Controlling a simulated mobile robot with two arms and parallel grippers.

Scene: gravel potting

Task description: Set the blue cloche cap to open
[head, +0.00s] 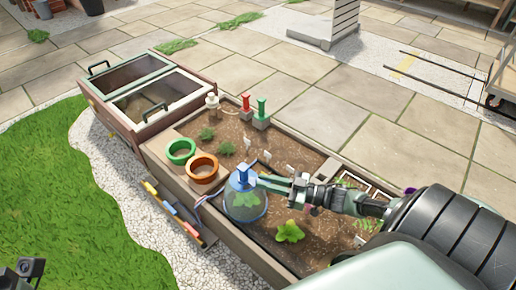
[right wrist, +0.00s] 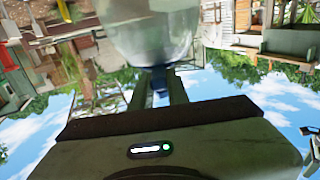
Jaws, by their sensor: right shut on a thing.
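The blue cloche (head: 245,208) is a clear bluish dome standing over a green plant in the planter bed. Its blue cap (head: 242,173) sits upright on top. My right gripper (head: 258,180) reaches in from the right and is shut on the cap. In the right wrist view, the picture is upside down, and the blue cap (right wrist: 159,84) is between the two fingers with the clear dome (right wrist: 150,30) beyond it. The fingers hide part of the cap, so its setting is unclear. A dark part at the lower left corner of the head view may be my left gripper; its jaws cannot be made out.
Green (head: 181,150) and orange (head: 202,168) ring pots sit left of the cloche. Red (head: 246,103) and green (head: 261,108) posts stand behind it. A leafy plant (head: 290,232) is close in front, under my right arm. A cold frame (head: 150,92) adjoins the far-left end.

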